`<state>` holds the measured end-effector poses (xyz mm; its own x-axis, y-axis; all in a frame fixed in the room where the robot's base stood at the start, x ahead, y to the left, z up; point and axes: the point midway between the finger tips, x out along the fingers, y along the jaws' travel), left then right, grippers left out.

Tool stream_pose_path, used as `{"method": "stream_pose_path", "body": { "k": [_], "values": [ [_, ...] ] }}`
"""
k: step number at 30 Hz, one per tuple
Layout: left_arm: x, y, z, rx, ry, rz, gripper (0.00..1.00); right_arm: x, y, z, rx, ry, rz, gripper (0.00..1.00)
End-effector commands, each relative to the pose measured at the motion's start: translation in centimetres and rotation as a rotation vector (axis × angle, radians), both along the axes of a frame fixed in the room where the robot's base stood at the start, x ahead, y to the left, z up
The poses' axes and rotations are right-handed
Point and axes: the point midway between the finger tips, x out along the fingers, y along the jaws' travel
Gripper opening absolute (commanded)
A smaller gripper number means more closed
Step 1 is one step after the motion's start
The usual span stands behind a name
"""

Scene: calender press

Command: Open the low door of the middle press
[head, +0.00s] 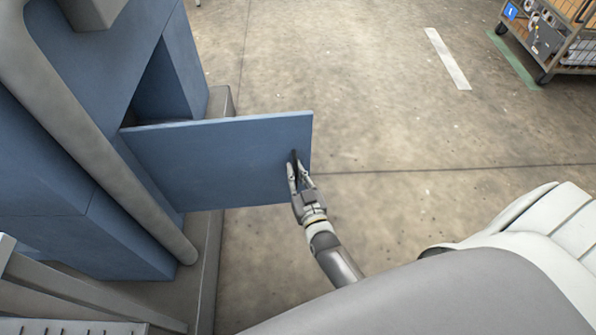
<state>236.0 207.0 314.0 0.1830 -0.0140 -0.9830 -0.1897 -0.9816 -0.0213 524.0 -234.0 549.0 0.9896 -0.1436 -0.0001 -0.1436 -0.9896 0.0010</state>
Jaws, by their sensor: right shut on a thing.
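The low door (215,165) is a flat blue panel standing swung out from the blue press (85,85) on the left. A dark opening shows behind its hinge side. A small black handle (295,158) sits near the door's free edge. My right gripper (296,172) is at that handle, its fingers shut on it. The fingertips partly hide the handle. My left gripper is not in view.
A grey rounded pipe (100,140) runs down the front of the press. A grey plinth (207,255) edges the press at floor level. A wheeled cart (555,35) stands at the top right. The concrete floor right of the door is clear.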

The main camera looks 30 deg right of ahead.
Motion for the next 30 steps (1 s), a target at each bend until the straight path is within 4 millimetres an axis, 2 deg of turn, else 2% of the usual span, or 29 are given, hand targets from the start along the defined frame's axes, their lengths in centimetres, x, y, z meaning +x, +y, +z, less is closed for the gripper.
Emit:
{"method": "stream_pose_path", "body": {
  "k": [6,7,12,23,26,30],
  "values": [
    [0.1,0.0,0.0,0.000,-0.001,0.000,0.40,0.0,0.4,0.0,-0.002,0.001,0.006,0.00],
    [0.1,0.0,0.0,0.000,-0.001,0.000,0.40,0.0,0.4,0.0,-0.001,0.001,0.006,0.15],
    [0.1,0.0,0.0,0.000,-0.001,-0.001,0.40,0.0,0.2,0.0,-0.001,0.001,0.004,0.34],
    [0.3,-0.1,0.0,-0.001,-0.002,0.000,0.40,-0.4,0.1,0.0,0.000,0.000,0.001,0.34],
    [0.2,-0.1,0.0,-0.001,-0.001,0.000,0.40,-1.5,0.3,-0.1,0.000,0.002,0.001,0.34],
    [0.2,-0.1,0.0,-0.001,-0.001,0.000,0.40,-3.9,0.6,-0.1,0.000,0.003,0.001,0.34]
  ]
}}
